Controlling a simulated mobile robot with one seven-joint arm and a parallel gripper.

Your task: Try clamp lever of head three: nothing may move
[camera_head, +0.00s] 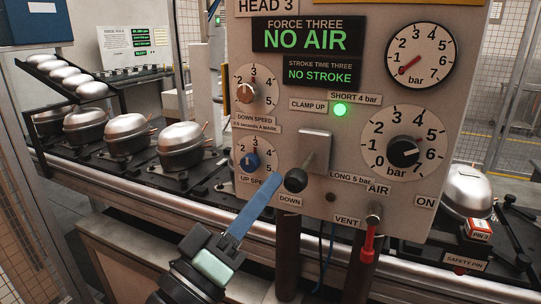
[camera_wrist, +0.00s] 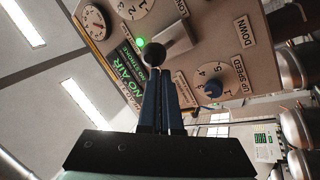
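The clamp lever of head three has a black ball knob (camera_head: 295,180) on a short stem from a grey plate (camera_head: 315,148); the knob sits just above the DOWN label. The CLAMP UP lamp (camera_head: 340,110) glows green. My gripper (camera_head: 277,180) has its blue fingers close to the knob's left side. In the wrist view the fingers (camera_wrist: 160,74) lie side by side, seemingly shut, with the knob (camera_wrist: 153,54) just beyond their tips. Contact cannot be told. The force display (camera_head: 304,38) reads NO AIR, the stroke display (camera_head: 319,73) NO STROKE.
The red air valve handle (camera_head: 368,240) hangs down beside VENT. The gauge (camera_head: 419,57) needle points low. Speed knobs (camera_head: 246,160) and a regulator knob (camera_head: 403,152) stick out around the lever. Compressors (camera_head: 180,145) line the conveyor at left. A safety pin box (camera_head: 479,230) lies at right.

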